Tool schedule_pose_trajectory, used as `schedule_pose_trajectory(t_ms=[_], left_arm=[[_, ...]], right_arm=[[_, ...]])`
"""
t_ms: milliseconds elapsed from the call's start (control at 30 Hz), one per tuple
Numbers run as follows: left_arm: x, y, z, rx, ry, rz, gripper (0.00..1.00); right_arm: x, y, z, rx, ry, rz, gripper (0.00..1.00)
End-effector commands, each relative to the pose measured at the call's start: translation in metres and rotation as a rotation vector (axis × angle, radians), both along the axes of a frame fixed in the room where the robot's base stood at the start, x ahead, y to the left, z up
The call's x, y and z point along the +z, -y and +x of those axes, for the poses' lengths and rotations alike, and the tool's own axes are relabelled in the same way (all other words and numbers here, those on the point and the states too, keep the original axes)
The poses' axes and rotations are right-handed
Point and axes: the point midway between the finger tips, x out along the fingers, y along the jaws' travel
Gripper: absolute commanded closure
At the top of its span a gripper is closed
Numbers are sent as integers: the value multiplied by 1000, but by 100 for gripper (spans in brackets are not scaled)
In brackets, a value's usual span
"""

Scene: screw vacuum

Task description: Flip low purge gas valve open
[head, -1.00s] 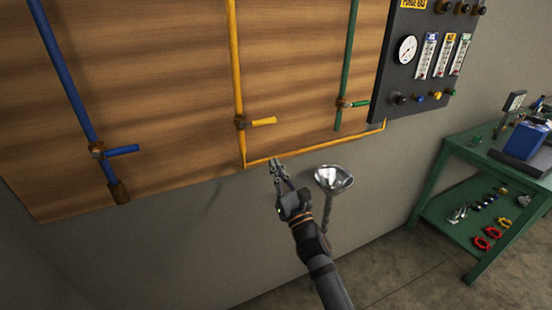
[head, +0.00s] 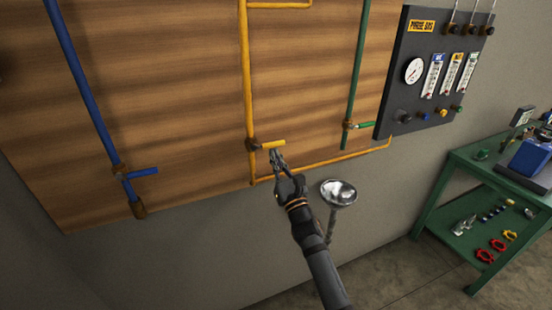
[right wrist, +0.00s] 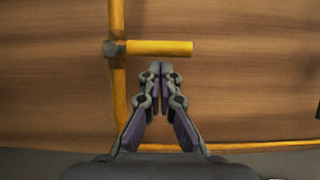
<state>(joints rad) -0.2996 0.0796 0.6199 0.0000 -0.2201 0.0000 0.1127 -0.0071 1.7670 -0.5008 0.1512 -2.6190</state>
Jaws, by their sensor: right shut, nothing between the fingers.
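A yellow valve handle (head: 272,145) points right, sideways from a brownish valve body (head: 253,144) on the vertical yellow pipe (head: 246,85). My right gripper (head: 275,154) is shut and empty, its fingertips just below the handle in the head view. In the right wrist view the handle (right wrist: 162,47) lies level just above the closed fingertips (right wrist: 161,68); I cannot tell whether they touch. My left gripper is not in view.
A blue handle (head: 142,173) and a green handle (head: 364,126) sit on neighbouring pipes. A gauge panel labelled purge gas (head: 422,92) is at right. A metal funnel (head: 338,192) stands beside my arm. A green bench (head: 470,228) is far right.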

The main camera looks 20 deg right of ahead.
Motion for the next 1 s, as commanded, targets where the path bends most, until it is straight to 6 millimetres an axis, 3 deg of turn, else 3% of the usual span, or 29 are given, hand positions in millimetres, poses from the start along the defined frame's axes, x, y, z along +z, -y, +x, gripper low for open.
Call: schedule_pose_trajectory(t_ms=[667, 1000], left_arm=[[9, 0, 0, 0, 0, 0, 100], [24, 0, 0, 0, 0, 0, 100]], right_arm=[[8, 3, 0, 1, 9, -104, 100], [21, 7, 1, 0, 23, -269, 100]])
